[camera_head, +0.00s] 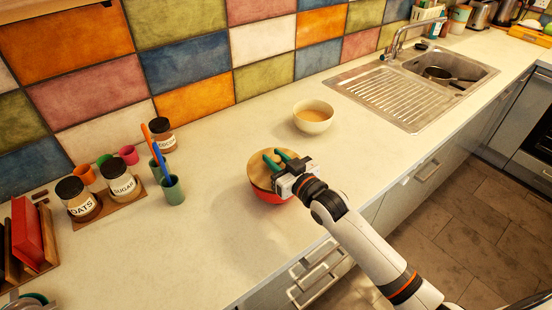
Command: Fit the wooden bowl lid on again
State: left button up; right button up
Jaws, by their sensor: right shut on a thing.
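A round wooden lid (256,173) is over a red bowl (268,198) near the front edge of the counter. Only a strip of the bowl's red side shows below the lid. My right gripper (278,160), with green fingers, comes in from the right over the lid and is shut on it. The fingers and wrist hide the lid's right part, and I cannot tell whether the lid sits flush on the rim. My left gripper is not in view.
A cream bowl (313,118) stands behind, near the sink (408,93). To the left are a green cup (173,191) with utensils and jars labelled oats (78,200) and sugar (119,184). The counter (190,245) between is clear.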

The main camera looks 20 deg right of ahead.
jog(key=shift+f+b, duration=0.5)
jog(key=shift+f, duration=0.4)
jog(key=o, duration=1.1)
jog(key=shift+s+d, duration=0.15)
jog(key=shift+s, duration=0.4)
jog(key=b+v, duration=0.2)
jog(key=v, duration=0.9)
